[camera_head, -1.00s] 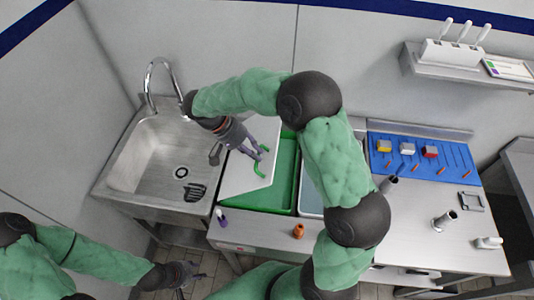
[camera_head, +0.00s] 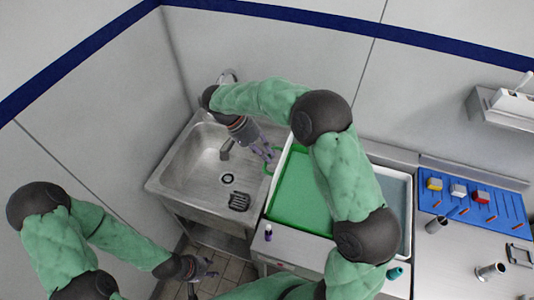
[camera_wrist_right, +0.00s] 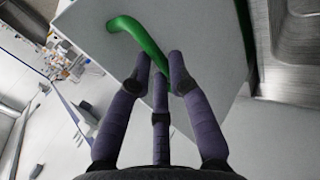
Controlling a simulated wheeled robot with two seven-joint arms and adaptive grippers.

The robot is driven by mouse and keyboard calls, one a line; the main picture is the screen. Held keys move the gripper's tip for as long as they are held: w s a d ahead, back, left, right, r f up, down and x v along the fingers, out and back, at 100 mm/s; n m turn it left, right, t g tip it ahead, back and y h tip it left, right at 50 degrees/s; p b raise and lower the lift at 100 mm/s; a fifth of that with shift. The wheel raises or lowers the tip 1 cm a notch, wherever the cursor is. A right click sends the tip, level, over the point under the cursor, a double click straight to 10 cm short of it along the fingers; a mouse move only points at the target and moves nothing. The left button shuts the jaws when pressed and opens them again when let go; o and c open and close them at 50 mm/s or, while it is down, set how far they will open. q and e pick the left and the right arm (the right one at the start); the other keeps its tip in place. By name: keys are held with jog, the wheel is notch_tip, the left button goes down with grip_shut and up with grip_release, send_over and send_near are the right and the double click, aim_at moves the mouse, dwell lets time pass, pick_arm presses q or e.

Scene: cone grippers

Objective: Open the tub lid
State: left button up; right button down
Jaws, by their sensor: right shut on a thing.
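The open green tub (camera_head: 298,200) sits in the counter, its inside mostly bare to view. The lid is a pale flat panel (camera_wrist_right: 215,30) with a green bar handle (camera_wrist_right: 140,38). In the head view it stands steeply tilted at the tub's left side, seen nearly edge-on, with the green handle (camera_head: 266,167) facing the sink. My right gripper (camera_head: 267,153) is shut on the handle; its purple fingers (camera_wrist_right: 160,72) close around it in the wrist view. My left gripper (camera_head: 203,280) hangs low at the front left, fingers apart and empty, away from the tub.
A steel sink (camera_head: 195,175) with a black item (camera_head: 239,201) lies left of the tub. A second, pale tub (camera_head: 399,195) is partly behind my right arm. A blue tool board (camera_head: 470,200) is at right. A small purple bottle (camera_head: 268,232) stands at the front edge.

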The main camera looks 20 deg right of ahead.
jog(key=shift+s+a+f, duration=0.15)
jog(key=shift+f, duration=0.3)
jog(key=shift+s+a+f, duration=0.1)
jog(key=shift+f, duration=0.35)
jog(key=c, duration=1.4)
grip_release()
jog(key=shift+o, duration=1.2)
jog(key=shift+w+d, duration=0.15)
jog(key=v, duration=1.2)
jog(key=shift+w, duration=0.25)
